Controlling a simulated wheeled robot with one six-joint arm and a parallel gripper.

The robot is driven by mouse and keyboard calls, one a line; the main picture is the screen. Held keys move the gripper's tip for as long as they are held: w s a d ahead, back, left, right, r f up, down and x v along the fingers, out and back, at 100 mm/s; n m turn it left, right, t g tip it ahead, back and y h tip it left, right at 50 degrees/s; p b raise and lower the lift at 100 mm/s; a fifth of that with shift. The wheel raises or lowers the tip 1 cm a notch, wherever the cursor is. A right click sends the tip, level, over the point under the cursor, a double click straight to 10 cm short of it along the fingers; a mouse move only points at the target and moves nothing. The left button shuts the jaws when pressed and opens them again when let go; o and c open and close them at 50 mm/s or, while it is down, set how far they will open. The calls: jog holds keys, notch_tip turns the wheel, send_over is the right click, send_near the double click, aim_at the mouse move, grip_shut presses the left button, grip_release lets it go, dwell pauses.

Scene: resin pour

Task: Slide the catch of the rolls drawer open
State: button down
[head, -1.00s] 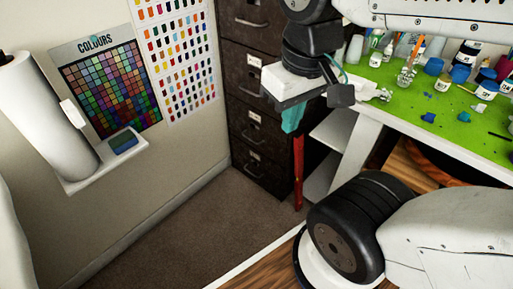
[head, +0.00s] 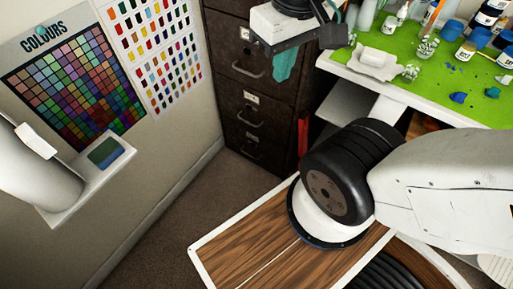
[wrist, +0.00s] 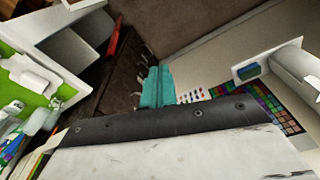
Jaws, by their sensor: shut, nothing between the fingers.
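A dark brown cabinet (head: 226,60) stands in the corner, with several stacked drawers that have curved metal handles and small white labels. The labels are too small to read, so I cannot tell which is the rolls drawer, and I cannot make out its catch. My gripper (head: 284,66) hangs in front of the cabinet's upper right part, its teal fingers together and empty. In the wrist view, the shut fingers (wrist: 157,87) show in front of the dark cabinet (wrist: 120,85). I cannot tell whether they touch it.
A white desk with a green mat (head: 400,68), crowded with bottles and jars, stands right of the cabinet. A red object (head: 303,136) is beside the cabinet. Colour charts (head: 75,85) and a paper roll (head: 35,180) are on the left wall. Carpet (head: 190,185) before the cabinet is clear.

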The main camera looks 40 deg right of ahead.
jog(key=w+d+f+m+g, duration=0.15)
jog(key=w+d+f, duration=0.25)
jog(key=w+f, duration=0.5)
jog(key=w+d+f+m+t, duration=0.15)
jog(key=w+d+f, duration=0.35)
jog(key=w, duration=0.8)
jog(key=w+d+f+m+g, duration=0.15)
jog(key=w+f, duration=0.25)
jog(key=f, duration=0.8)
jog(key=d+f+m+t, duration=0.2)
jog(key=d+f, duration=0.1)
jog(key=f, duration=1.4)
jog(key=d+f+m+t+h, duration=0.1)
jog(key=d+f+m+t, duration=0.1)
jog(key=f, duration=1.5)
jog(key=d+f+m+t+h, duration=0.1)
jog(key=d+f+m+t, duration=0.2)
jog(key=f, duration=1.4)
jog(key=shift+s+d+m, duration=0.4)
jog(key=shift+d+m, duration=0.25)
jog(key=shift+f, duration=0.15)
